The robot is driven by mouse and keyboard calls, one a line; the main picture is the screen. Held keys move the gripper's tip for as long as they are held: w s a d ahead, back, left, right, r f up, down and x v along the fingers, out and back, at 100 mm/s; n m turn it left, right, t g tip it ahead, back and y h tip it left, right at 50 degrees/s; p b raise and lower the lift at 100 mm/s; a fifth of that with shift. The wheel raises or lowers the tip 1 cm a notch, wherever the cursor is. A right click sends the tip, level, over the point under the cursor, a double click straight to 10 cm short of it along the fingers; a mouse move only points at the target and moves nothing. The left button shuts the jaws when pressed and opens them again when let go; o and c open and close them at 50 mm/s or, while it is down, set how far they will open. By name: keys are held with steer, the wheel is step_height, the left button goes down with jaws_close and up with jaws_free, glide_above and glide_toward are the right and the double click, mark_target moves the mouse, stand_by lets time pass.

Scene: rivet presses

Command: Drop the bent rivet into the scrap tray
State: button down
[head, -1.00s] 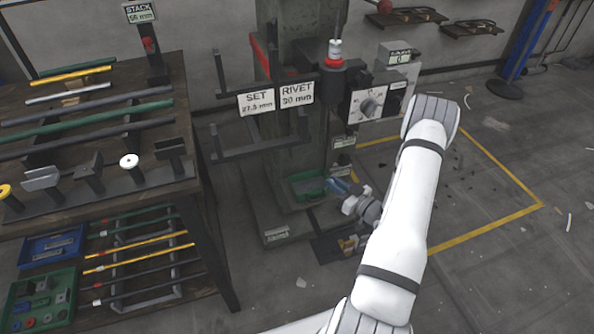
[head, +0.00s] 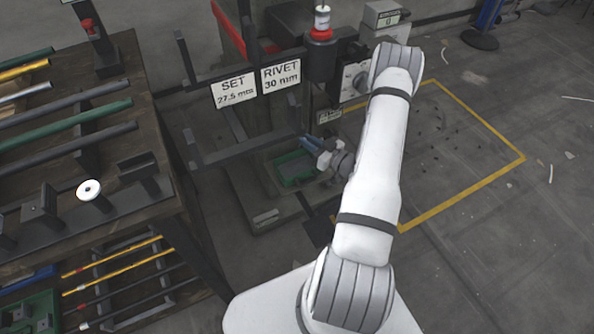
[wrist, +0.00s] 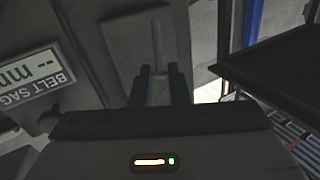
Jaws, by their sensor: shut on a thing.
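My gripper (head: 311,144) shows small in the head view, beside the press column, near the upper right rim of a green tray (head: 283,181). Its height over the tray is hard to judge. In the wrist view my gripper (wrist: 160,72) is shut on a thin grey pin, the rivet (wrist: 157,45), which stands out past the dark blue fingers. I cannot make out a bend in it. The green tray sits on the press base; no scrap label is readable on it.
The rivet press (head: 322,60) stands behind, with signs "SET 27.5 mm" and "RIVET 30 mm" on its arm. Dark bars stick out left of the tray. A wooden rack (head: 150,75) with rods stands at left. Yellow-lined floor at right is mostly clear.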

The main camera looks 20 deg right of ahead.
step_height(320, 180, down, 4)
steer(key=shift+b, duration=1.05)
steer(key=shift+s, duration=0.1)
steer(key=c, duration=1.3)
jaws_free()
steer(key=p, duration=0.2)
glide_toward(300, 145)
steer(key=f, duration=0.1)
steer(key=shift+s+d, duration=0.2)
steer(key=shift+d, duration=0.15)
